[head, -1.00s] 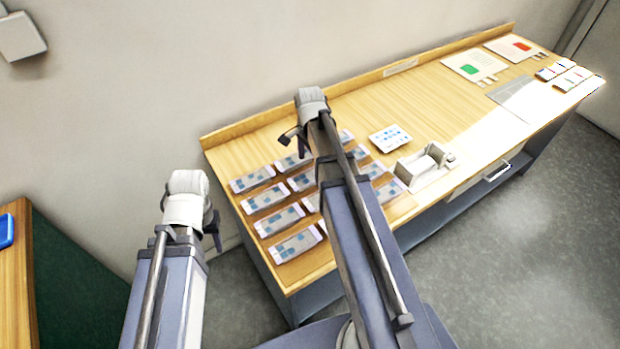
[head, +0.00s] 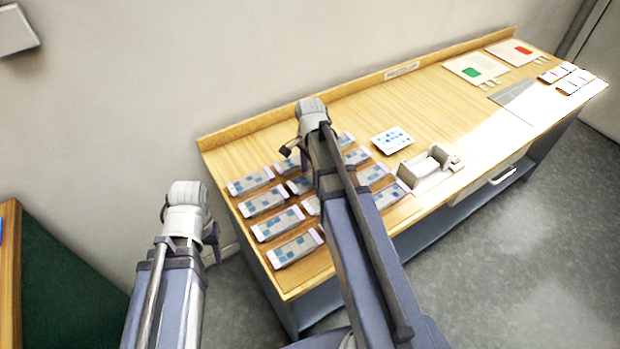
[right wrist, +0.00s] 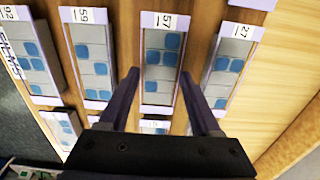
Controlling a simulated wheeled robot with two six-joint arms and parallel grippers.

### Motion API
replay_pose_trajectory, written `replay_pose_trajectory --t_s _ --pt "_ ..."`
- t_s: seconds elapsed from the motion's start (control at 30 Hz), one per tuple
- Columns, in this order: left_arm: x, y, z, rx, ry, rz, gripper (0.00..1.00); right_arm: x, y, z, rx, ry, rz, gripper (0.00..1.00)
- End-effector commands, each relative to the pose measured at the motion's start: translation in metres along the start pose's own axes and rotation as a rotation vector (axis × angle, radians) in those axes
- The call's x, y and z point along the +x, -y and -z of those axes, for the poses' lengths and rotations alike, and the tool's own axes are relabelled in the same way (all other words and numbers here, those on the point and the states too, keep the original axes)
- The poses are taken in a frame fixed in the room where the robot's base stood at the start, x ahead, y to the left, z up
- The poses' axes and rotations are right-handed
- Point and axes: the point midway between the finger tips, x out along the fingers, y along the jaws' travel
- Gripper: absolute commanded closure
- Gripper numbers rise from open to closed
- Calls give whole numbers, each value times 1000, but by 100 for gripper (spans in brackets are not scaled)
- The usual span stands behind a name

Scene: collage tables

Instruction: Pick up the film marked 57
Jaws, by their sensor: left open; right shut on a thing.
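In the right wrist view the film marked 57 (right wrist: 160,50) is a long strip with a white label end and grey and blue squares. My right gripper (right wrist: 159,76) has one finger along each long side of it and is shut on it. In the head view my right gripper (head: 290,150) is low over the rows of films, and its arm hides some of them. I cannot tell film 57 apart there. My left gripper (head: 212,242) is open, off the bench's left end, partly hidden by its own wrist.
Films marked 59 (right wrist: 92,55) and 27 (right wrist: 228,65) lie close on either side. A white device (head: 428,170) and a blue-dotted card (head: 392,140) are on the bench (head: 440,110). Sheets and small cards lie at its far right.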

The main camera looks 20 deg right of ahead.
Motion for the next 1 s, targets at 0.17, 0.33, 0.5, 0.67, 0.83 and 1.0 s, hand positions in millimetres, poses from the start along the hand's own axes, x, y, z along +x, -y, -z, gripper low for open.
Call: replay_pose_trajectory --t_s 0.17,0.33,0.5,0.67,0.83,1.0 --pt "0 0 0 0 0 0 50 0 0 0 0 0 0 62" --pt "0 0 0 0 0 0 50 0 0 0 0 0 0 81" --pt "0 0 0 0 0 0 50 0 0 0 0 0 0 89" --pt "-1 0 0 0 0 0 50 -1 0 0 0 0 0 89" --pt "-8 1 0 0 0 0 50 -8 0 0 0 0 0 89" --pt "-25 2 -2 0 0 0 50 -25 0 0 0 0 0 89"
